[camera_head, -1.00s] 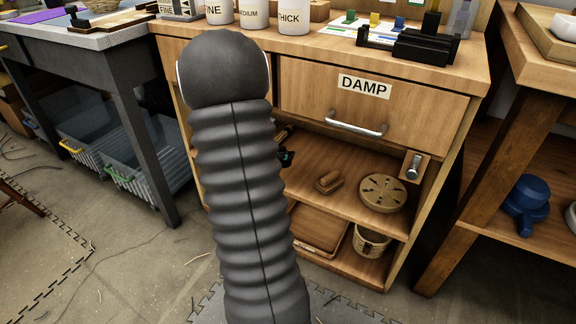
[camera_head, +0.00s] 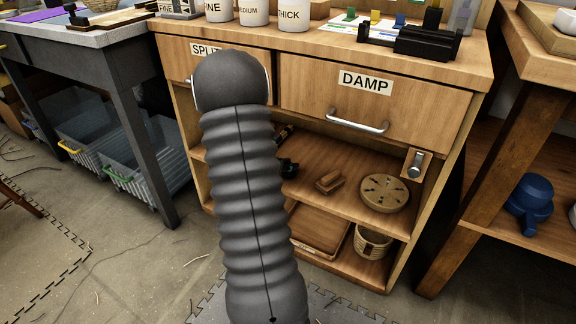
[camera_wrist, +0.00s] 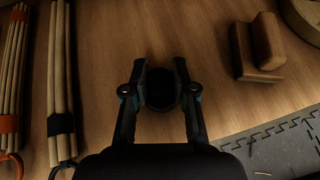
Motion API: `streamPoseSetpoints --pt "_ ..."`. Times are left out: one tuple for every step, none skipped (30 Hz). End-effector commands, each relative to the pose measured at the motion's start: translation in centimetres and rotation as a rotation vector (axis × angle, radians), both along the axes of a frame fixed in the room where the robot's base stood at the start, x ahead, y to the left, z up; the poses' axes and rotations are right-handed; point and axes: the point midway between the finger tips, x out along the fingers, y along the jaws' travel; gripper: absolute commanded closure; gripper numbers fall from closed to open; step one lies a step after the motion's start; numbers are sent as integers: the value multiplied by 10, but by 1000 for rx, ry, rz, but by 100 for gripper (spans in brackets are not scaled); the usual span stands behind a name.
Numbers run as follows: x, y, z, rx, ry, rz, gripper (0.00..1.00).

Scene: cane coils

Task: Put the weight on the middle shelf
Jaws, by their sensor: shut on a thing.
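My gripper (camera_wrist: 160,75) is shut on the weight (camera_wrist: 160,90), a dark, round piece between the two fingers in the wrist view. Wood of the middle shelf (camera_wrist: 205,100) shows around and below it. In the head view my gripper (camera_head: 288,168) is a small dark shape just inside the shelf opening, partly behind my arm. The middle shelf (camera_head: 335,162) lies under the drawers. I cannot tell whether the weight touches the shelf. The weight cannot be made out in the head view.
A wooden block (camera_head: 328,184) and a round disc with holes (camera_head: 384,193) stand on the shelf to the right. Bundles of canes (camera_wrist: 62,80) lie left in the wrist view. A tray (camera_head: 320,232) and basket (camera_head: 372,243) are below. The DAMP drawer (camera_head: 400,105) is above.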

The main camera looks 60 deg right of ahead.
Motion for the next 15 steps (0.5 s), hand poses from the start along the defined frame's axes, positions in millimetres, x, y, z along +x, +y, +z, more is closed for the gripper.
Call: streamPoseSetpoints --pt "0 0 0 -1 0 0 100" --pt "0 0 -1 -1 0 0 100" --pt "0 0 -2 -1 0 0 100" --pt "0 0 -3 -1 0 0 100" --pt "0 0 -4 -1 0 0 100" --pt "0 0 -3 0 0 0 66" --pt "0 0 -3 0 0 0 59" --pt "0 0 -3 0 0 0 51" --pt "0 0 -3 0 0 0 49" --pt "0 0 -3 0 0 0 49" --pt "0 0 -3 0 0 0 49" --pt "0 0 -3 0 0 0 49" --pt "0 0 -3 0 0 0 49" --pt "0 0 -3 0 0 0 49" --pt "0 0 -3 0 0 0 49"
